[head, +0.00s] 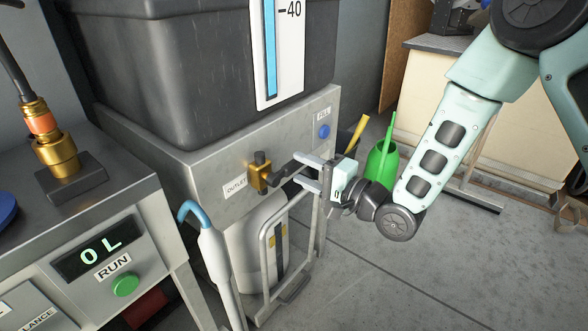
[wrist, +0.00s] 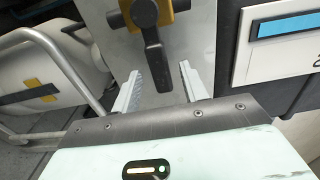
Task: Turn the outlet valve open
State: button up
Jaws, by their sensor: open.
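The outlet valve has a brass body (head: 258,178) and a dark lever handle (head: 287,171). It sits on the grey metal front of the tank stand, beside the OUTLET label (head: 236,188). In the head view the handle points right, toward my gripper (head: 308,172). My gripper is open, its two light fingers reaching toward the valve from the right. In the wrist view the dark handle (wrist: 155,62) hangs from the brass body (wrist: 146,14), and its free end lies between the tips of my gripper (wrist: 158,88). Gaps show on both sides of the handle; I see no contact.
A dark tank (head: 200,70) with a level gauge (head: 278,50) stands above the valve. A cart frame (head: 268,250) and a white cylinder (head: 245,245) stand below. A green watering can (head: 381,163) is behind my gripper. The bench at left has a RUN button (head: 125,284).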

aim_at(298, 167)
jog(key=shift+x, duration=1.65)
grip_shut()
